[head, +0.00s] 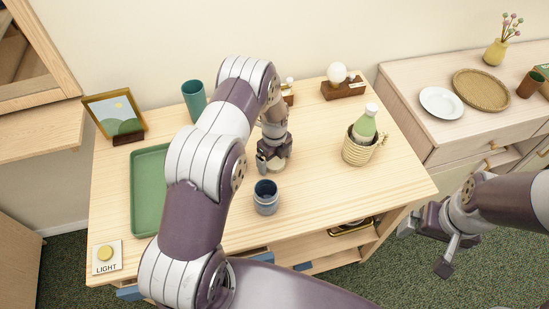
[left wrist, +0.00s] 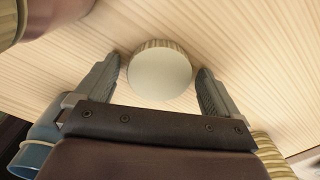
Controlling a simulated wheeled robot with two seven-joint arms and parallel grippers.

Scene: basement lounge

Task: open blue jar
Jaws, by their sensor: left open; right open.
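The blue jar (head: 265,199) stands upright on the wooden table, with its mouth open and a dark inside. It also shows partly at the lower left of the left wrist view (left wrist: 38,148). A pale round lid (left wrist: 160,74) with a ribbed rim appears to lie on the table just behind the jar; the head view shows part of it (head: 276,167) under my left gripper. My left gripper (head: 269,162) is open, with one finger on each side of the lid and visible gaps. My right gripper (head: 427,246) is open and empty, off the table's right edge.
A green tray (head: 149,190) and a picture frame (head: 115,113) are at the left. A teal cup (head: 194,98) stands behind my left arm. A woven basket (head: 358,151) holds a green bottle (head: 365,126) at the right. A light button (head: 106,254) sits at the front left corner.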

